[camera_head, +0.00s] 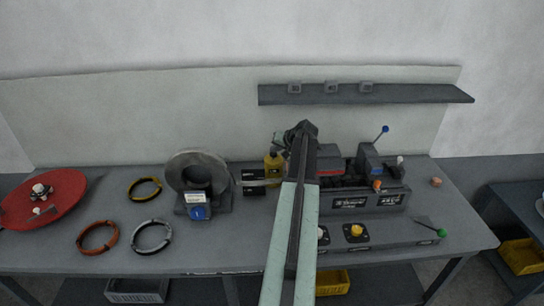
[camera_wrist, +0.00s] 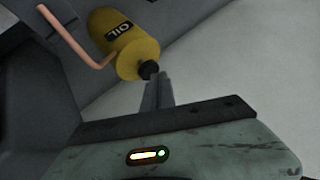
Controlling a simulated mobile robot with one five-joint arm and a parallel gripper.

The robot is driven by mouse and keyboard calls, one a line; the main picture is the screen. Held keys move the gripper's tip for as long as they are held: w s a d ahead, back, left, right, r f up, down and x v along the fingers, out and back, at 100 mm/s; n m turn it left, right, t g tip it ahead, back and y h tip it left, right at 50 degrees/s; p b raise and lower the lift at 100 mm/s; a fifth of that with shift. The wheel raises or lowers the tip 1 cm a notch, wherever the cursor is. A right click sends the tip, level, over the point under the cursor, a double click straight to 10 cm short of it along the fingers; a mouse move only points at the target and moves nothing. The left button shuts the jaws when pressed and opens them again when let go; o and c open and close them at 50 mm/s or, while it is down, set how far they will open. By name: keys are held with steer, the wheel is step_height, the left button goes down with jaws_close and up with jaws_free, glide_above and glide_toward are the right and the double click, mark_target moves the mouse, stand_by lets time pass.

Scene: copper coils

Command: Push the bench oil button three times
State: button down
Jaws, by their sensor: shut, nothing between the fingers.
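The yellow oil bottle (camera_head: 274,168) stands at the back of the bench, just left of my arm. In the wrist view the oil bottle (camera_wrist: 122,38) shows its dark OIL label, tilted in the picture. A black knob-like button (camera_wrist: 148,69) sits on its end. My gripper (camera_wrist: 161,78) is shut and empty, its fingertips right beside the black button. I cannot tell whether they touch it. In the head view my arm reaches up over the bench and hides part of what lies behind it.
A copper rod (camera_wrist: 78,38) bends past the bottle. A grey ring-shaped machine (camera_head: 197,168) stands left of it, a dark bench machine (camera_head: 350,199) right. A yellow button (camera_head: 355,232) is on the front console. A shelf (camera_head: 365,94) hangs above. Loose coils (camera_head: 98,237) lie left.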

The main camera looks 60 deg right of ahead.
mark_target(275, 154)
steer(key=shift+f+b, duration=0.6)
steer(key=shift+f, duration=0.05)
stand_by(0.3)
steer(key=shift+r, duration=0.15)
steer(key=shift+r+p, duration=1.2)
steer(key=shift+p, duration=0.15)
step_height(275, 154, up, 5)
steer(key=p, duration=0.5)
steer(key=shift+r, duration=0.1)
stand_by(1.8)
